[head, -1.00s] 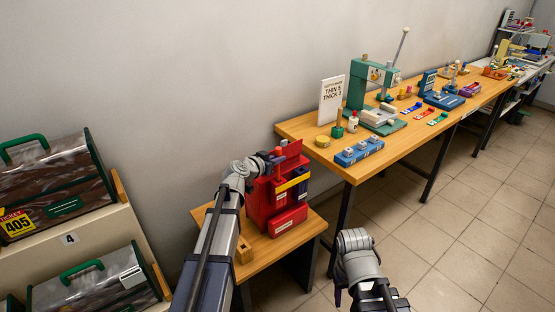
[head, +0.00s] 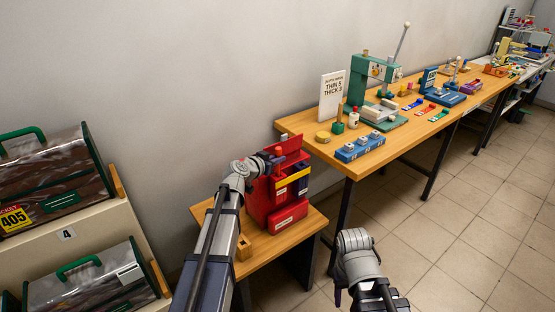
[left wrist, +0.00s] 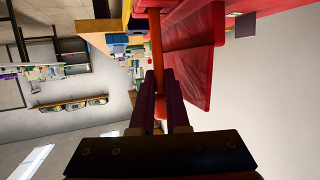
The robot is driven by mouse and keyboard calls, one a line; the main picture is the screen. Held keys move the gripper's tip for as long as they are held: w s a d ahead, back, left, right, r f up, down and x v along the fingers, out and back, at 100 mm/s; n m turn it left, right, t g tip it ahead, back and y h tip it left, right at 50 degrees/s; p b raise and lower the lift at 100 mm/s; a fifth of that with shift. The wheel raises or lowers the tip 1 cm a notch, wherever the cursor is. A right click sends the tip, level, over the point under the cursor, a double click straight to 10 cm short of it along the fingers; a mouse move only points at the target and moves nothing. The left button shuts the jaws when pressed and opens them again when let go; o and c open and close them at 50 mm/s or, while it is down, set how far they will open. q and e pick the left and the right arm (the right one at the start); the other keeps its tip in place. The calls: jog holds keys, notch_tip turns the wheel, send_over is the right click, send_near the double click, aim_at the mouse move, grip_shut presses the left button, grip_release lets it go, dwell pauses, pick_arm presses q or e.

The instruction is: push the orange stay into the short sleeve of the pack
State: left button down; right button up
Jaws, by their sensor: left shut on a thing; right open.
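The red pack (head: 262,204) stands upright on a small wooden table in the head view, with yellow and dark blue bands on its front. My left gripper (head: 275,157) is at its upper left side. In the left wrist view this gripper (left wrist: 160,108) is shut on the orange stay (left wrist: 156,52), a thin upright strip running away from the fingers beside the red pack (left wrist: 192,50). The far end of the stay reaches the pack's edge; whether it is inside the short sleeve cannot be told. My right gripper (head: 341,296) hangs low, away from the pack, and shows only partly.
The small table (head: 312,222) carries a little wooden block (head: 243,248) near its front left. A long workbench (head: 385,148) with a blue block, a green press and a sign stands to the right. Bagged comforters (head: 50,175) are on shelves at left. Floor between is clear.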

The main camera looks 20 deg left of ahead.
aim_at(276, 150)
pick_arm(q)
jog(key=shift+f+b, duration=2.95)
jog(key=shift+f, duration=0.1)
jog(key=shift+r, duration=0.2)
jog(key=shift+r+p, duration=4.7)
jog(key=shift+p, duration=0.15)
jog(key=shift+f+b, duration=1.5)
jog(key=shift+f, duration=0.05)
